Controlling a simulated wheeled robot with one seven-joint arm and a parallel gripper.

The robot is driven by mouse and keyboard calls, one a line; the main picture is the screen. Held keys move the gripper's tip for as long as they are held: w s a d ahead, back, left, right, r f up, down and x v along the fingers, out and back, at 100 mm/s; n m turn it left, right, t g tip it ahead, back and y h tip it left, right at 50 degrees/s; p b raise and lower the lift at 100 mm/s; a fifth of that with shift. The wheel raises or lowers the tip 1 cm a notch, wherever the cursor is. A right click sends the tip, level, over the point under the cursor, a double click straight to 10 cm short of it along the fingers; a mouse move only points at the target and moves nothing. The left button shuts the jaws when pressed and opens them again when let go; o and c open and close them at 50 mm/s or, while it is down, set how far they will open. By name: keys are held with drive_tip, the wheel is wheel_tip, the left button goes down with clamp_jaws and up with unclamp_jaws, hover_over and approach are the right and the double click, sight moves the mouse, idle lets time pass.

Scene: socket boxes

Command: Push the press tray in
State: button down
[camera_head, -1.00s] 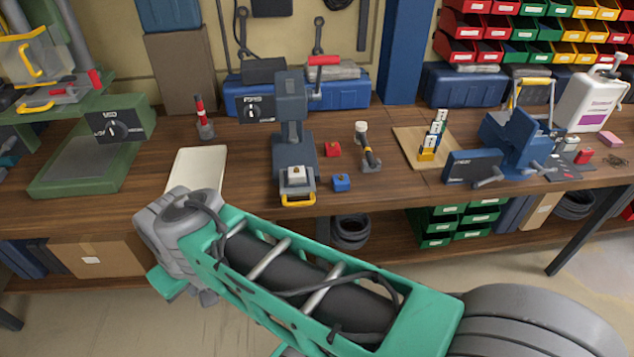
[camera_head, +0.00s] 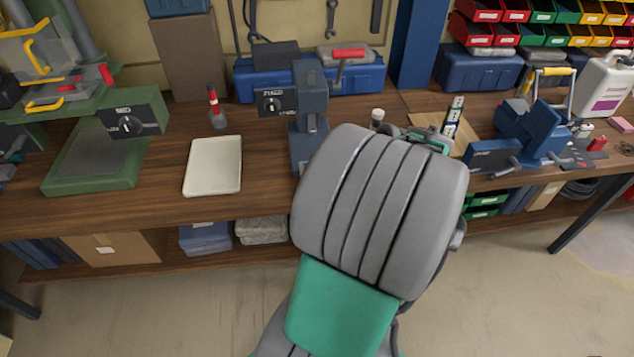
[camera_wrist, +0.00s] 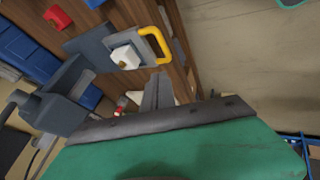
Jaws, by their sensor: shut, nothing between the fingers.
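The dark grey press (camera_head: 309,100) stands on the bench, with a red-gripped lever on top and a dial box at its left. My arm hides its lower front in the head view. In the wrist view the press (camera_wrist: 65,105) shows at the left. Its grey press tray (camera_wrist: 143,60) sticks out at the front, with a yellow handle (camera_wrist: 160,36) and a white block (camera_wrist: 125,57) with a small brownish piece on it. My gripper (camera_wrist: 158,78) is shut and empty, its grey fingers just below the handle in the picture, seemingly apart from it. The head view hides my gripper.
A red block (camera_wrist: 57,18) and a blue block lie beside the press in the wrist view. A pale shallow tray (camera_head: 213,166) lies left of the press. A green machine (camera_head: 95,155) stands further left, and a blue vise-like device (camera_head: 528,130) stands right.

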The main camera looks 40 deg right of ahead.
drive_tip(key=p+x, duration=0.1)
drive_tip(key=x, duration=0.8)
drive_tip(key=shift+w+d+f, duration=0.15)
drive_tip(key=shift+d+f, duration=0.15)
